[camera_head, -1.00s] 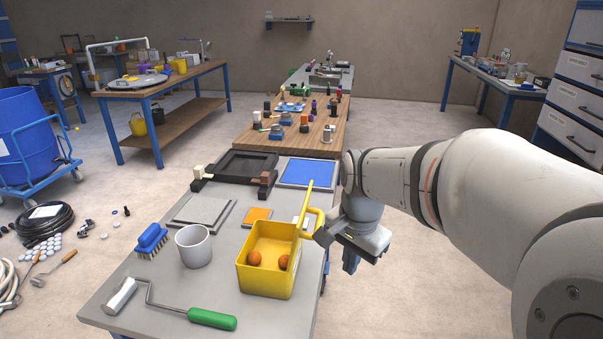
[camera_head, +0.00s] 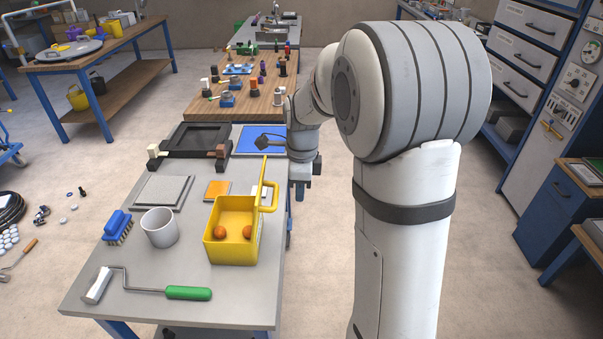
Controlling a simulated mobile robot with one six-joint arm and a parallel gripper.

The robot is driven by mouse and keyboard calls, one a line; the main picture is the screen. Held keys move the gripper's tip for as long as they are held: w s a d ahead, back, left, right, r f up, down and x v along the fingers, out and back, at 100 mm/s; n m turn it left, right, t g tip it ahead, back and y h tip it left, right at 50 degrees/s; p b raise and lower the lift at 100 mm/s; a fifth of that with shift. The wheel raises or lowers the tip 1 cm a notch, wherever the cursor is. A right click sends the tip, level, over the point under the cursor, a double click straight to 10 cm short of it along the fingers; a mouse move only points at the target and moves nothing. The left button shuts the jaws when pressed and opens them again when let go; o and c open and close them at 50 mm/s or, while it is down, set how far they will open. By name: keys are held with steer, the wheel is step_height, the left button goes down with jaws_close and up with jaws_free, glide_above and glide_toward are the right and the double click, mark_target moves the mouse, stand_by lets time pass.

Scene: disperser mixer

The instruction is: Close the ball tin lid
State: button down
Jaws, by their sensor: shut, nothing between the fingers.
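The yellow ball tin (camera_head: 232,250) stands open on the grey table. Its lid (camera_head: 262,178) stands upright at the tin's right side, seen nearly edge-on. A yellow loop (camera_head: 272,190) sticks out at the right, beside the lid. Two orange-brown balls (camera_head: 219,231) lie inside the tin. My gripper (camera_head: 261,142) is shut and empty. My arm covers part of the wrist.
A white mug (camera_head: 160,228), a blue brush (camera_head: 117,227) and a green-handled roller (camera_head: 188,293) are left of the tin. A grey plate (camera_head: 163,191), an orange pad (camera_head: 217,189) and a black frame (camera_head: 200,138) lie behind. Floor is clear right of the table.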

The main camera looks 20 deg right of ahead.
steer(key=shift+w+a+f+p, duration=0.2)
steer(key=shift+a, duration=0.4)
steer(key=shift+w+a+f+p, duration=0.15)
steer(key=shift+w+a+p, duration=0.05)
steer(key=shift+a, duration=0.45)
steer(key=shift+w+a+f+p, duration=0.2)
steer(key=shift+a, duration=0.4)
